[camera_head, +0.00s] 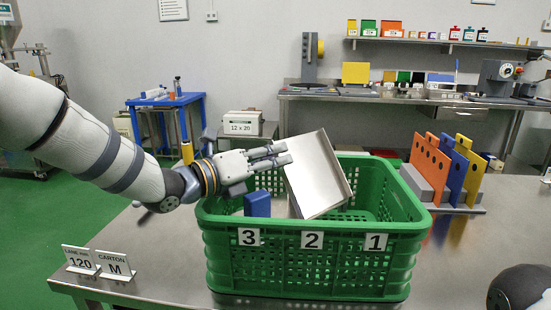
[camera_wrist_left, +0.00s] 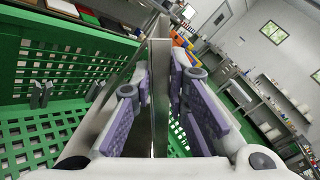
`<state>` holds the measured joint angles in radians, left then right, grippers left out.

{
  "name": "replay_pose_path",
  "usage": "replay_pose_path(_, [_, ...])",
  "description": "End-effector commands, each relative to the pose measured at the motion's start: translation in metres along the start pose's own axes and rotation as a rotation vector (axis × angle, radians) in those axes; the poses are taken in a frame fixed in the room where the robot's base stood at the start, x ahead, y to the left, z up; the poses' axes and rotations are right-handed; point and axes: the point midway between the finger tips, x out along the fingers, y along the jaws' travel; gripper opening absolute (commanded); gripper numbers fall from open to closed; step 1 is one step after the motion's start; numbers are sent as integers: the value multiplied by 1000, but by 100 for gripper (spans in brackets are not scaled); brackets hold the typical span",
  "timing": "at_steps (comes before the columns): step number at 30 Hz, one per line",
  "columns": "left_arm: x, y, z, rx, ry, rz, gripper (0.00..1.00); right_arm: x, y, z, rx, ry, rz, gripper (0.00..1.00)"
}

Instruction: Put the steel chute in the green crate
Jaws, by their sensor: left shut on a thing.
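The steel chute (camera_head: 318,175) is a shiny tray with raised sides, held tilted over the middle of the green crate (camera_head: 320,240). Its lower end reaches into the crate's opening; I cannot tell if it touches the crate. My left gripper (camera_head: 284,154) comes in from the left and is shut on the chute's left side. In the left wrist view the purple-padded fingers (camera_wrist_left: 160,92) sit on both sides of the chute's thin wall (camera_wrist_left: 160,70), with the crate's green mesh (camera_wrist_left: 60,62) to the left.
A blue block (camera_head: 257,204) stands in the crate's left part, behind label 3. A rack of orange, blue and yellow plates (camera_head: 447,170) stands right of the crate. Signs (camera_head: 98,263) stand at the table's left.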

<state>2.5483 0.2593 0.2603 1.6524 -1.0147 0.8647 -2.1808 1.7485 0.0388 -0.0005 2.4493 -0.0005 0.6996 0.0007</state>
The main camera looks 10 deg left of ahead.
Motion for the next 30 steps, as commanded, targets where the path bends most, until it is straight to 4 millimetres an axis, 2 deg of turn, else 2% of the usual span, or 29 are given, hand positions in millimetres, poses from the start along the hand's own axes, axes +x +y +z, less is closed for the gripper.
replay_pose_path(4, [0, -3, 3, 3, -4, -4, 0, -1, 0, -1, 0, 3, 0, 0])
replay_pose_path(18, [0, 5, -7, 3, -3, -3, 0, 0, 0, 0, 0, 0, 0, 0])
replay_pose_path(19, [0, 6, -8, 2, -1, -1, 19, 0, 0, 0, 0, 0, 0, 0])
replay_pose_path(21, [0, 6, -7, 2, -1, -1, 35, 0, 0, 0, 0, 0, 0, 0])
replay_pose_path(30, [0, 5, -6, 2, -2, -2, 35, 0, 0, 0, 0, 1, 0, 0])
